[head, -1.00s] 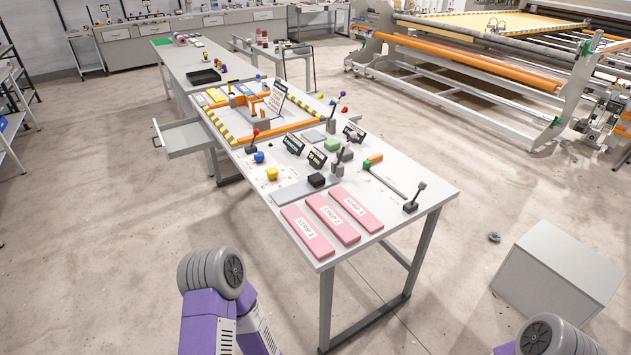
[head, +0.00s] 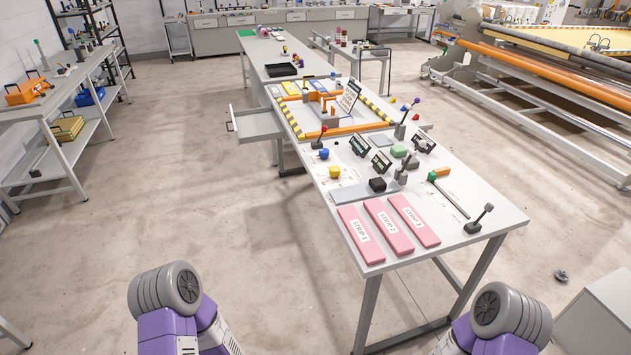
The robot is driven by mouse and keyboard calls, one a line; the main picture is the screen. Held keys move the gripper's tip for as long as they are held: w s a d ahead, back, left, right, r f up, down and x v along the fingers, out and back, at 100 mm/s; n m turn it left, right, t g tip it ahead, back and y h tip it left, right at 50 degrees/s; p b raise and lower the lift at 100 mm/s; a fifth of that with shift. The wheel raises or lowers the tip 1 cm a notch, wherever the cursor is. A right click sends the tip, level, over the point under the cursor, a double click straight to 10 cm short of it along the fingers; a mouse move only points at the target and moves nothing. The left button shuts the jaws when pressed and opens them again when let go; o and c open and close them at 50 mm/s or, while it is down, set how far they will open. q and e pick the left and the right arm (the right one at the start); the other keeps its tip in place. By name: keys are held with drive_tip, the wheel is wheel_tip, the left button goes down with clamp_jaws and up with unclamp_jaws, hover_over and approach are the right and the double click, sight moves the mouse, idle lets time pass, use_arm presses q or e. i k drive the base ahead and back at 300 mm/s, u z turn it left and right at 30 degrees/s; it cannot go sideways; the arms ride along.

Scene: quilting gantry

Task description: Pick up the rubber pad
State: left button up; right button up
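No object is plainly marked as the rubber pad, and I cannot tell which one it is. A small black block (head: 377,185) sits on a flat grey plate (head: 350,194) near the front of the long table (head: 478,224). A rounded green block (head: 399,151) lies farther back. Three flat pink strips, labelled STRIP 1 (head: 361,238), STRIP 2 (head: 390,231) and STRIP 3 (head: 416,223), lie side by side at the near edge. Only purple and grey parts of my two arms show, at the bottom. Both grippers are out of view.
A grey lever (head: 478,222) stands at the table's right corner. A yellow knob (head: 333,172), a blue knob (head: 324,154) and small displays stand farther back. An open drawer (head: 256,124) juts out left. A grey box (head: 605,315) stands on the floor at right. Floor left of the table is clear.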

sight(377, 183)
drive_tip(key=u, duration=1.65)
drive_tip(key=i, duration=1.95)
drive_tip(key=z, duration=2.75)
